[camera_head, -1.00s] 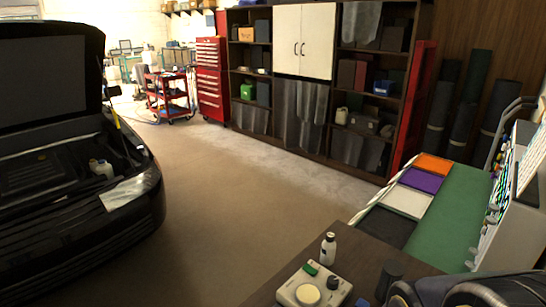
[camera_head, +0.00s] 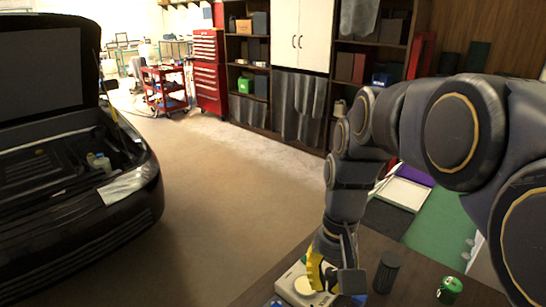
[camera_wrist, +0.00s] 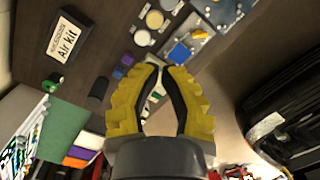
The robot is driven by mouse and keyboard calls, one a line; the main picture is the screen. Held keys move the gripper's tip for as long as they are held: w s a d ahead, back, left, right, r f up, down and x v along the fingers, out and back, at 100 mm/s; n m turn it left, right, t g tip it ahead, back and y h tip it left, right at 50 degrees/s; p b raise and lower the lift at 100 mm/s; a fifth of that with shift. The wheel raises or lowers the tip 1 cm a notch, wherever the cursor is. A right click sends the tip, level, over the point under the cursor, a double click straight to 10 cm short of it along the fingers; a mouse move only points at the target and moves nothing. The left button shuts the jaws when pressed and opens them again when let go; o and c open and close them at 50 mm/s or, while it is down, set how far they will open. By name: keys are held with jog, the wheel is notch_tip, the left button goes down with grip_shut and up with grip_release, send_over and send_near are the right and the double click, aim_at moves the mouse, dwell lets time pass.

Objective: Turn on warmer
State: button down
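The warmer (camera_head: 290,288) seems to be the pale box with a round cream plate on the dark table at the bottom of the head view. My gripper (camera_head: 318,284), with yellow fingers, points down over its right part and hides the green switch seen there earlier. In the wrist view my gripper (camera_wrist: 162,68) has its two fingertips together or nearly so, with nothing visibly held. A pale and green patch shows between the fingers, perhaps the warmer (camera_wrist: 154,98). I cannot tell whether the fingertips touch it.
A dark cylinder (camera_head: 387,272) and a green jar (camera_head: 450,289) stand right of my gripper. An "Air kit" box (camera_wrist: 67,40) lies on the table. A green mat (camera_head: 440,232) lies beyond. A black car (camera_head: 75,190) with its hood up stands left; the floor between is clear.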

jog(key=w+d+f+m+t, duration=0.1)
jog(key=w+f+m, duration=0.1)
jog(key=w, duration=0.7)
jog(key=w+f+m, duration=0.1)
jog(key=w+f, duration=0.2)
jog(key=w, duration=0.5)
jog(key=m+t, duration=0.1)
jog(key=m, duration=0.2)
send_over(306, 258)
jog(key=s+d, duration=0.1)
jog(key=d, duration=0.1)
notch_tip(306, 258, down, 9)
jog(key=shift+s+a, duration=0.15)
jog(key=shift+a, duration=0.1)
jog(key=f, duration=0.9)
jog(key=w+a+f, duration=0.1)
jog(key=f, duration=0.3)
jog(key=shift+w+a+f, duration=0.1)
jog(key=shift+f, duration=0.3)
